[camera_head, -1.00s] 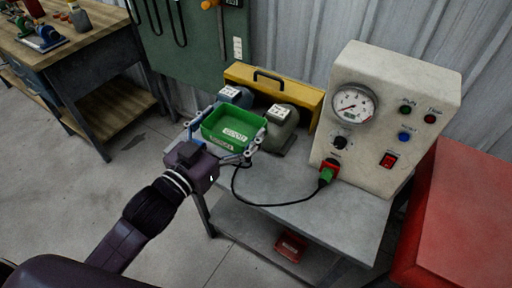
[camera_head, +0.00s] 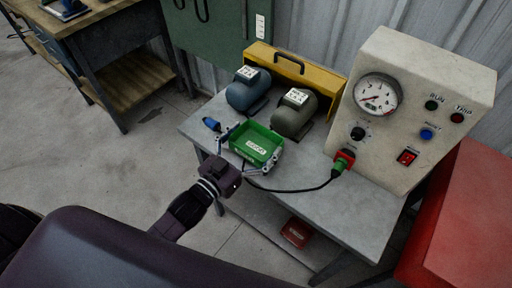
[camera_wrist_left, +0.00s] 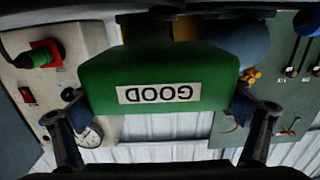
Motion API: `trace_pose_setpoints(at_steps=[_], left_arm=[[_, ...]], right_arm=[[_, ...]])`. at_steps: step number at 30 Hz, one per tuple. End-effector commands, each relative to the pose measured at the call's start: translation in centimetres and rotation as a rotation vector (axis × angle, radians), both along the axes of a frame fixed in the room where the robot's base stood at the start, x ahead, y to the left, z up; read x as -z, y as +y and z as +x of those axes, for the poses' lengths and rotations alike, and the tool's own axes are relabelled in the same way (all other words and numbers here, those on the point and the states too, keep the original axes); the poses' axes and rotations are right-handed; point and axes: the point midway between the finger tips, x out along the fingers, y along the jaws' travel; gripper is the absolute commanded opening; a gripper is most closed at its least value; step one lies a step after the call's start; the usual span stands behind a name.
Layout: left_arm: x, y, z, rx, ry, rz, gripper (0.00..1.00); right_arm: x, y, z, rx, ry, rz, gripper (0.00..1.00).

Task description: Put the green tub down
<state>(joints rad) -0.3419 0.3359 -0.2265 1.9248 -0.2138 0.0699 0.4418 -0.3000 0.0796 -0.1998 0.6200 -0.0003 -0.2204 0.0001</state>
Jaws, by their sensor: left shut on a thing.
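The green tub (camera_head: 258,143) is an open-topped bin with a white label. My left gripper (camera_head: 251,153) is shut on the tub, with a finger on each side of it. In the head view the tub is at the front left part of the grey bench (camera_head: 345,212), in front of two motors; I cannot tell whether it touches the bench top. In the left wrist view the tub (camera_wrist_left: 158,78) fills the middle between the fingers, and its label reads GOOD, upside down. My right gripper does not show.
A blue motor (camera_head: 247,92) and a grey-green motor (camera_head: 294,115) stand behind the tub. A blue plug (camera_head: 211,124) lies left of it. A control box (camera_head: 410,100) with a gauge stands right, its black cable running near the tub. The bench's front middle is clear.

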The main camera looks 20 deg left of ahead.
Motion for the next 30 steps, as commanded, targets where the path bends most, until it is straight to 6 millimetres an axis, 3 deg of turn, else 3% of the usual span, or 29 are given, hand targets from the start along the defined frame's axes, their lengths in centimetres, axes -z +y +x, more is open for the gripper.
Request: trace_pose_setpoints(at_steps=[9, 21, 22, 24, 30], left_arm=[[3.6, 0.0, 0.0, 0.0, -0.002, -0.001, 0.66], [4.2, 0.0, 0.0, 0.0, -0.002, -0.001, 0.66], [4.2, 0.0, 0.0, 0.0, 0.0, 0.0, 0.96], [4.2, 0.0, 0.0, 0.0, 0.0, 0.0, 1.0], [4.1, 0.0, 0.0, 0.0, 0.0, 0.0, 1.0]], right_arm=[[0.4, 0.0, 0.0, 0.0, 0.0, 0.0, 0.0], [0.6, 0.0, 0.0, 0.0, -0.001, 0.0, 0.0], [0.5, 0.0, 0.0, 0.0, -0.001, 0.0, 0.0], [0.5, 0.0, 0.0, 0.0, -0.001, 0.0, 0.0], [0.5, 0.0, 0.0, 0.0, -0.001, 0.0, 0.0]])
